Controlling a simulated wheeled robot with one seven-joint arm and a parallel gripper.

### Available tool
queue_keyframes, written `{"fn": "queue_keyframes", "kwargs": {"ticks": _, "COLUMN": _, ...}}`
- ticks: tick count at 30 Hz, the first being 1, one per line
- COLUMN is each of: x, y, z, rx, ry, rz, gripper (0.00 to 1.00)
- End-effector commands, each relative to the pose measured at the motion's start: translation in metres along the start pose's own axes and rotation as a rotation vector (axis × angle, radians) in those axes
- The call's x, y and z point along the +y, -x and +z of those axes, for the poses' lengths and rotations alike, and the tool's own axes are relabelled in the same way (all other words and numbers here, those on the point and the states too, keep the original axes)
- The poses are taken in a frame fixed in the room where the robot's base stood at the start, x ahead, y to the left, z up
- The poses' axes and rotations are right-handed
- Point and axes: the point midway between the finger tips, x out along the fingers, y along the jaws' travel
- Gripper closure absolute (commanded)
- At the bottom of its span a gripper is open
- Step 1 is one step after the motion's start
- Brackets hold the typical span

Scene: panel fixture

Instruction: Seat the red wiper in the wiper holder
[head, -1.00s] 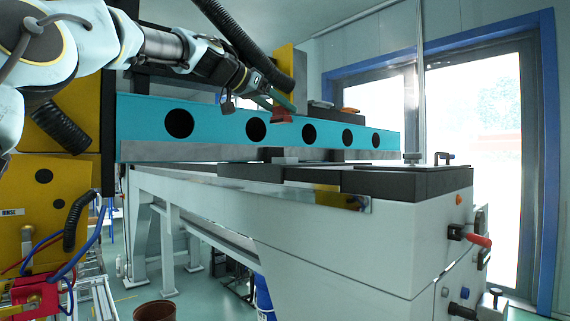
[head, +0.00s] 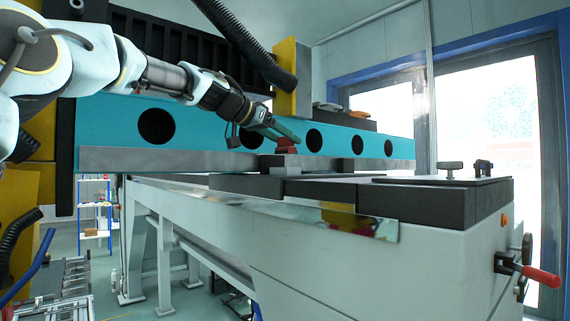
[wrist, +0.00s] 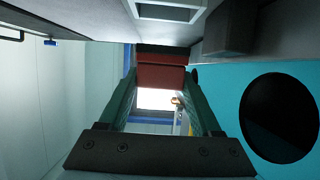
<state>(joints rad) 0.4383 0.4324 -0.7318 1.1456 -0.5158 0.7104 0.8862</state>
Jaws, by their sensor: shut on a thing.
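The red wiper (head: 286,146) is at the tip of my gripper (head: 288,136), in front of the teal beam in the head view. In the wrist view the red wiper (wrist: 160,76) spans between the green fingers of my gripper (wrist: 160,88), with a dark strip along its far edge. The gripper is shut on it. Just below the wiper in the head view is a small grey block (head: 279,161) on the machine bed, possibly the wiper holder. I cannot tell whether the wiper touches it. No holder is clearly recognisable in the wrist view.
The teal beam (head: 210,127) with round dark holes runs close behind my gripper. The machine bed (head: 410,204) carries dark slabs and small clamps. A red-handled lever (head: 541,276) sticks out at the right. A black ribbed hose (head: 245,45) hangs above my arm.

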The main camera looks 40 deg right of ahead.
Motion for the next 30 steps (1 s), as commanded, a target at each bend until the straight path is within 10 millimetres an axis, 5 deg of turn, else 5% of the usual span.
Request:
{"fn": "queue_keyframes", "kwargs": {"ticks": 12, "x": 0.000, "y": -0.018, "z": 0.045, "rx": -0.001, "ry": 0.003, "rz": 0.000, "gripper": 0.88}}
{"fn": "queue_keyframes", "kwargs": {"ticks": 25, "x": 0.000, "y": -0.022, "z": 0.052, "rx": 0.001, "ry": -0.001, "rz": 0.000, "gripper": 0.88}}
{"fn": "queue_keyframes", "kwargs": {"ticks": 26, "x": 0.001, "y": -0.021, "z": 0.052, "rx": 0.001, "ry": -0.001, "rz": 0.000, "gripper": 0.34}}
{"fn": "queue_keyframes", "kwargs": {"ticks": 30, "x": 0.000, "y": -0.021, "z": 0.051, "rx": 0.000, "ry": -0.001, "rz": 0.000, "gripper": 0.18}}
